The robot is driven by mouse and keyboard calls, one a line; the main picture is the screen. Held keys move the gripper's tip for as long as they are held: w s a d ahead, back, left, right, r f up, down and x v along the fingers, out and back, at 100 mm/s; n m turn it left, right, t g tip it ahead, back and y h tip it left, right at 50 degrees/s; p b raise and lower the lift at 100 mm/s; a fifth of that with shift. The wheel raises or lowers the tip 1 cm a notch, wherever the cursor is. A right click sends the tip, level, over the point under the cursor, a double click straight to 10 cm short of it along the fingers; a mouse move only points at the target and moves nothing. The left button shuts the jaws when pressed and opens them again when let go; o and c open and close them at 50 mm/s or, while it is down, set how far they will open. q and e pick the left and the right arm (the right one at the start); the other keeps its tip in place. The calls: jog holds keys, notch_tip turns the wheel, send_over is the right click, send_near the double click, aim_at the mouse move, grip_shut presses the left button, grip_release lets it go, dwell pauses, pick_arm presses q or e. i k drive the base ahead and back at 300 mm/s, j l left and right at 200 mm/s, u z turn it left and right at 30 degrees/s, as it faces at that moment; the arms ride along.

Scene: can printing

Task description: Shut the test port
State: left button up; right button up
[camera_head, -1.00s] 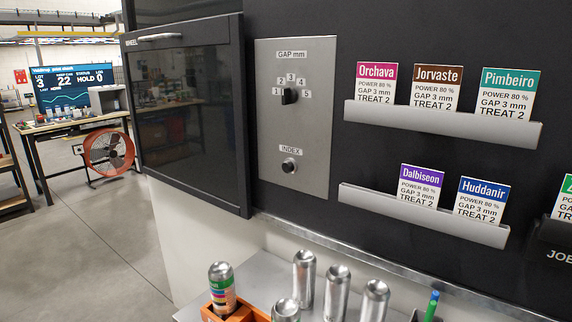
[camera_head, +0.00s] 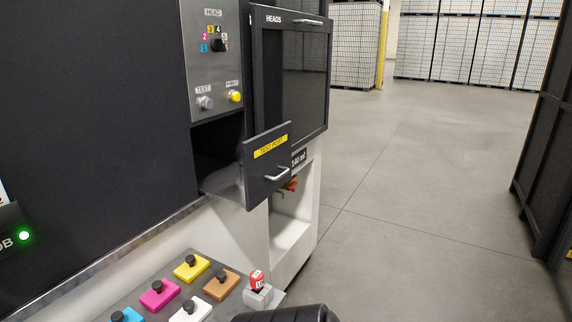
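The test port is open. Its dark front panel (camera_head: 268,185) bears a yellow TEST POST or TEST PORT label (camera_head: 271,146), too small to read surely, and a pale bar handle (camera_head: 278,174). The panel stands out from the machine front, to the right of a dark opening (camera_head: 213,145). A grey shelf or tray (camera_head: 222,183) shows between the opening and the panel; I cannot tell whether anything lies on it. Neither gripper shows. A dark rounded piece at the bottom edge is likely part of my arm.
A control plate (camera_head: 212,60) with a HEAD dial and two buttons is above the opening. The HEADS cabinet (camera_head: 302,75) juts out at right. Colored blocks with black knobs, including a yellow one (camera_head: 191,267), and a red-topped stamp (camera_head: 257,284) stand below. Floor at right is clear.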

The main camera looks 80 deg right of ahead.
aim_at(265, 166)
jog(key=z, duration=2.2)
